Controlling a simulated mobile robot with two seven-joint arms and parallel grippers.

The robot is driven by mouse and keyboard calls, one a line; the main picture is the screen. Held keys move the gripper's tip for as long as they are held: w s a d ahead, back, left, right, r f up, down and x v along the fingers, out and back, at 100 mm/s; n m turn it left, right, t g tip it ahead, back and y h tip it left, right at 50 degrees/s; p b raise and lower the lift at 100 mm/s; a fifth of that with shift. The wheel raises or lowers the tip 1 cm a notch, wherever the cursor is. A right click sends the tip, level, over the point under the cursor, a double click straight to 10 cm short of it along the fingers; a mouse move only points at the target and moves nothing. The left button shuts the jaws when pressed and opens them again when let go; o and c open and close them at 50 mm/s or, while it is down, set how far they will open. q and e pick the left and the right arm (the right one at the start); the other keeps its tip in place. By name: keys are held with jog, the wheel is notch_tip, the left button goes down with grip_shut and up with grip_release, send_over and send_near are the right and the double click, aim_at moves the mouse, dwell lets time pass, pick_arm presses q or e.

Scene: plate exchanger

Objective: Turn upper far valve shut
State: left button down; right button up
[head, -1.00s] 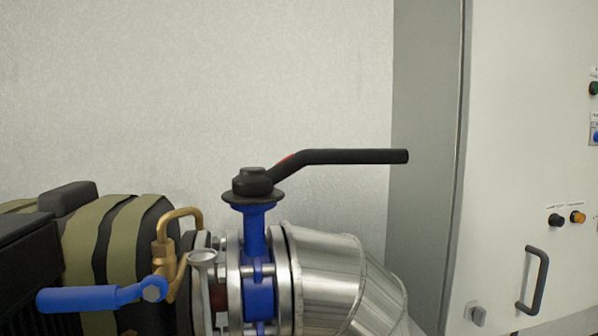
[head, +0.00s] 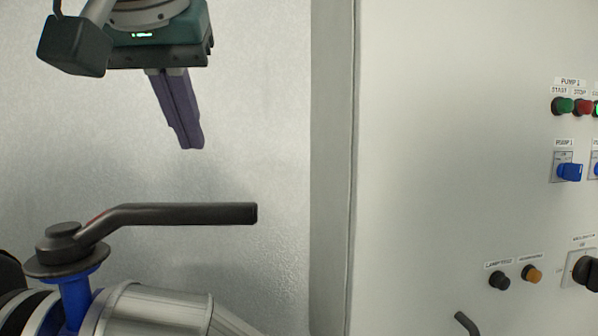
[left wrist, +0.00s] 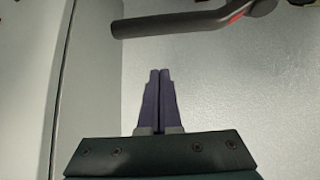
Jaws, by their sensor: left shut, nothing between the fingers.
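The valve has a black lever handle (head: 185,214) on a blue stem (head: 76,296), at lower left in the head view. The lever reaches to the right from its round hub, across the pipe's line of sight. The lever also shows at the top of the left wrist view (left wrist: 180,23), with a red mark near its bend. My left gripper (head: 190,146) hangs above the lever in the head view, fingers pointing down, shut and empty. In the left wrist view its purple fingers (left wrist: 160,72) are together, apart from the lever. My right gripper is not in view.
A silver clad pipe (head: 150,310) runs right from the valve. A pale control cabinet (head: 430,150) with buttons, a blue switch (head: 568,171) and a dark handle (head: 466,323) stands at right. The grey wall (head: 260,80) is behind the lever.

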aim_at(201, 205)
pick_arm(q)
jog(key=shift+w+a+f, duration=0.1)
jog(key=shift+w+f, duration=0.4)
jog(key=shift+f, duration=0.75)
jog(key=shift+w+a+f, duration=0.1)
jog(key=shift+w+f, duration=0.4)
jog(key=shift+f, duration=0.75)
jog(key=shift+w+f, duration=0.5)
jog(key=shift+f, duration=0.75)
jog(key=shift+a, duration=0.1)
